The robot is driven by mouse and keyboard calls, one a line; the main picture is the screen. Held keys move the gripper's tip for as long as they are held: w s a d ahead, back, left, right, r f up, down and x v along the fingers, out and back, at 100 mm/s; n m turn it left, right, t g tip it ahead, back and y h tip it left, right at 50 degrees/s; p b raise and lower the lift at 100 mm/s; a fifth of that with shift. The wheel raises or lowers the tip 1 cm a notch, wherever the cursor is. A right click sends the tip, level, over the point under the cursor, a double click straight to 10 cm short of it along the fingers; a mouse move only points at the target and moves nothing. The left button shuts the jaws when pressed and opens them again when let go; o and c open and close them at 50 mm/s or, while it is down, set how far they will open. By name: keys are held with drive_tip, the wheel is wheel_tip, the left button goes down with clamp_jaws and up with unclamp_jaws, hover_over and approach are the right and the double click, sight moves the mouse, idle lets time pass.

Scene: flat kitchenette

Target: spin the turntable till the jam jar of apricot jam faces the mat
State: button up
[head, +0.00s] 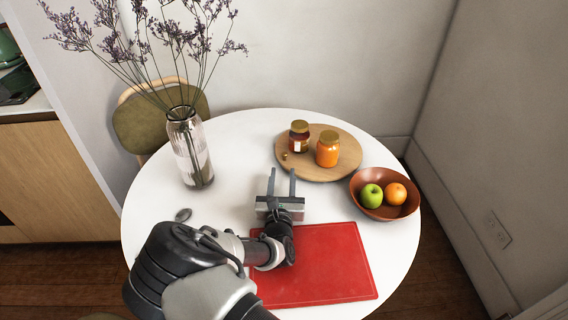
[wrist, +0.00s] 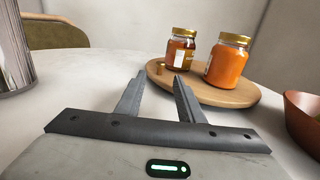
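The wooden turntable (head: 343,165) lies at the back of the round white table. It carries an orange jar with a gold lid (head: 327,150), which looks like the apricot jam, and a darker jar with a white label (head: 299,138). A small brass knob (head: 284,156) stands near its left edge. The red mat (head: 330,270) lies at the front. My gripper (head: 281,180) is open and empty, its fingers pointing at the turntable, short of its near left edge. In the wrist view, the knob (wrist: 160,68) shows beyond the fingertips (wrist: 160,82), with the orange jar (wrist: 228,62) to the right.
A terracotta bowl (head: 384,211) with a green apple and an orange stands right of the turntable. A glass vase (head: 190,150) of dried flowers stands at the left. A small grey object (head: 183,214) lies on the table's left side. A chair stands behind.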

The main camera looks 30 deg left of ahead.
sight(284, 156)
drive_tip(key=x, duration=0.4)
drive_tip(key=b+x, duration=0.1)
drive_tip(key=x, duration=0.2)
drive_tip(key=shift+r, duration=0.35)
clamp_jaws()
